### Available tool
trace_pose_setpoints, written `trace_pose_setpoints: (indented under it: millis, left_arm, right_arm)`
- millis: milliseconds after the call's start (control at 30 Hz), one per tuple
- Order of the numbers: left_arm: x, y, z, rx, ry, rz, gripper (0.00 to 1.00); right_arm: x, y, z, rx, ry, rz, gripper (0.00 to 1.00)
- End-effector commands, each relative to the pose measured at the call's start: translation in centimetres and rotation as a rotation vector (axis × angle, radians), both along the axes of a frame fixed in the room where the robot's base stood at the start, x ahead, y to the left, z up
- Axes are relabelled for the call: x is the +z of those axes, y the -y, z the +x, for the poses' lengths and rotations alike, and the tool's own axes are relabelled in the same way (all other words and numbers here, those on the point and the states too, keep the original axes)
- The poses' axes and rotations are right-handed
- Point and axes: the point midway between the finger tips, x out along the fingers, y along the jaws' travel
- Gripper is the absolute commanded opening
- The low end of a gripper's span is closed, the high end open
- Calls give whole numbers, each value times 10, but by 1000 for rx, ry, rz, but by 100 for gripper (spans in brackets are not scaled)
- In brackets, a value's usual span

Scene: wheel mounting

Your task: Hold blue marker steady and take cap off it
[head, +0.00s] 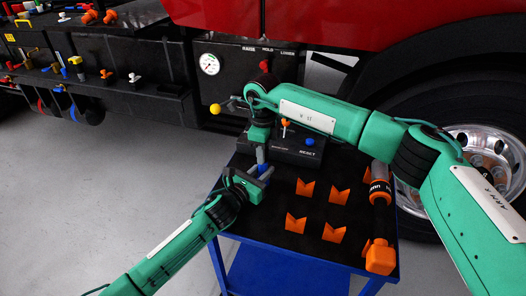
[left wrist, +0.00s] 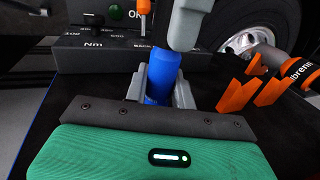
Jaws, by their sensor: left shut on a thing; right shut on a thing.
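The blue marker (left wrist: 160,75) stands roughly upright, leaning slightly, between the grey fingers of my left gripper (left wrist: 160,88). My left gripper, also in the head view (head: 262,178), is shut on the marker's lower part. The marker shows as a small blue patch in the head view (head: 264,169). My right gripper (head: 261,154) comes down from above and is shut at the marker's upper end. One of its grey fingers (left wrist: 186,24) hides part of that end in the left wrist view. The line between cap and body cannot be made out clearly.
The blue cart's dark top (head: 275,215) bears several orange V-shaped holders (head: 296,223) and an orange-black torque wrench (head: 380,215) on the right. A dark control box (head: 290,148) stands behind the grippers. A red truck and its wheel (head: 480,150) are beyond.

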Motion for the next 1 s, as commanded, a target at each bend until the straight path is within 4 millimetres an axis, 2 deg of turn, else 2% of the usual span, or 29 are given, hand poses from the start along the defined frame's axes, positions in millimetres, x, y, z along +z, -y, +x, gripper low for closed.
trace_pose_setpoints:
  millis: [333,1000]
  left_arm:
    - [0,0,0,0,-1,1,0]
    - [0,0,0,0,-1,1,0]
  right_arm:
    - [2,0,0,0,0,0,0]
    - [22,0,0,0,0,0,0]
